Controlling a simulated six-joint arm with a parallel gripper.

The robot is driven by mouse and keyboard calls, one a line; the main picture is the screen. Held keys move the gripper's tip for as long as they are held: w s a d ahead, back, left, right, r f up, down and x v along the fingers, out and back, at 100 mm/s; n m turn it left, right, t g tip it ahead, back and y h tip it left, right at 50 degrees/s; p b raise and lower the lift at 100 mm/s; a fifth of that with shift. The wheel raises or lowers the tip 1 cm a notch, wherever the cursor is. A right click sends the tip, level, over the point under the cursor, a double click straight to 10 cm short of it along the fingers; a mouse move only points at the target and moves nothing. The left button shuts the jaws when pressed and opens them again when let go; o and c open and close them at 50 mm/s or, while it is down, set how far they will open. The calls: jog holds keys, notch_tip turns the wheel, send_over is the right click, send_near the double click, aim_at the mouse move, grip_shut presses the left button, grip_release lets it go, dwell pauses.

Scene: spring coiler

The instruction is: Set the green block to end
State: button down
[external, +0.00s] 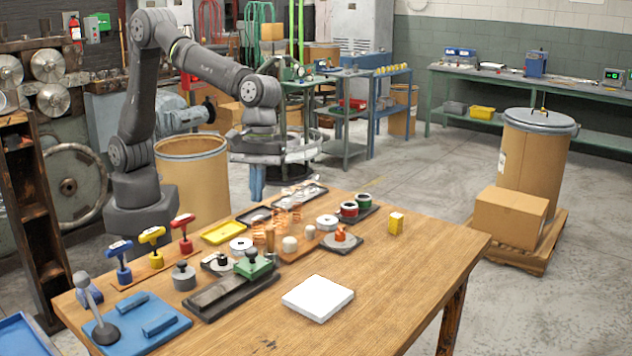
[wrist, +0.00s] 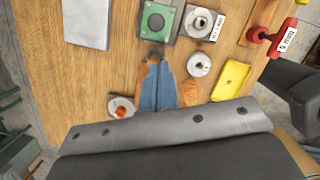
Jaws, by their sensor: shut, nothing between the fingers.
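The green block (external: 255,264) has a dark round knob on top. It sits on a dark rail (external: 213,298), near the rail's far right end in the external view; a length of bare rail runs from it toward the lower left. In the wrist view the green block (wrist: 156,20) is at the top middle, and most of the rail is out of frame.
A white slab (external: 317,299) lies right of the rail. Blue, yellow and red T-handles (external: 183,233) stand to its left. The table's right front is clear.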

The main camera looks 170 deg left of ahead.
jog(key=x, duration=1)
dwell(0.3)
jog(key=w+d, duration=0.9)
jog(key=shift+w+d, duration=0.2)
jog(key=shift+w, duration=0.05)
jog(key=shift+r, duration=0.1)
jog(key=v, duration=0.9)
jog(key=shift+s+r, duration=0.25)
jog(key=shift+r, duration=0.15)
